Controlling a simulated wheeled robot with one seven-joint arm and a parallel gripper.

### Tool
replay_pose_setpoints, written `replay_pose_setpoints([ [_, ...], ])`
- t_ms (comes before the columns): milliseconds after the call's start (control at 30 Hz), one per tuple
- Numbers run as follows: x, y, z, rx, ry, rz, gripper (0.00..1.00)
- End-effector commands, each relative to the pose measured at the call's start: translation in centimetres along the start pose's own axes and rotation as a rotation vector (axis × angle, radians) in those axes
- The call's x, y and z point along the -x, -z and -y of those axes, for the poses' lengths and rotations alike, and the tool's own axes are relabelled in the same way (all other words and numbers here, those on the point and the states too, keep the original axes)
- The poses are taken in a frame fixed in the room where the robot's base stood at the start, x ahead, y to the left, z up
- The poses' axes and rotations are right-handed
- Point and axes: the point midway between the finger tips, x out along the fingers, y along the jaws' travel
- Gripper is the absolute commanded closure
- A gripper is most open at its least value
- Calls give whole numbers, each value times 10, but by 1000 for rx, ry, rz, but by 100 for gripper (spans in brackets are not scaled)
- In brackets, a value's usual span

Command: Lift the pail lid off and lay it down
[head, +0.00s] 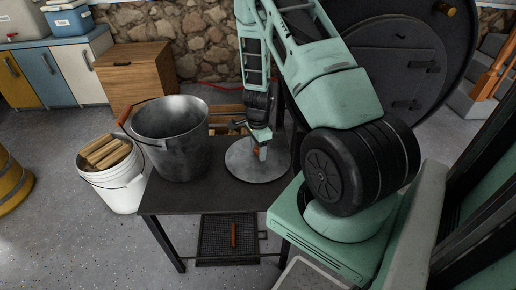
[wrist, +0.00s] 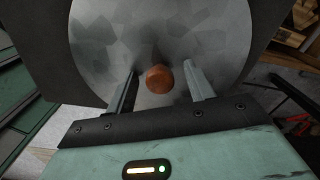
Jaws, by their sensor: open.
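The grey metal pail (head: 172,140) stands uncovered on the left of the dark table, its top open. The round galvanized lid (head: 243,162) lies flat on the table to the right of the pail. My gripper (head: 262,143) is over the lid. In the wrist view my gripper (wrist: 160,85) has its two fingers apart, one on each side of the knob, with gaps between them and the knob.
The dark table (head: 203,200) has a bare strip along its front edge. A white bucket of split wood (head: 112,173) stands on the floor to the left. The black barrel stove (head: 395,70) is behind my arm. A wooden chest (head: 135,75) stands at the back left.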

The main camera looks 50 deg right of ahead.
Motion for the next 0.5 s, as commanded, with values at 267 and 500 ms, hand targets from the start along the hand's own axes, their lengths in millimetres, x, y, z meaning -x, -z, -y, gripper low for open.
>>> replay_pose_setpoints([
  [267, 42, 0, 1, 2, 4, -1, 47],
  [500, 100, 0, 1, 2, 4, -1, 47],
])
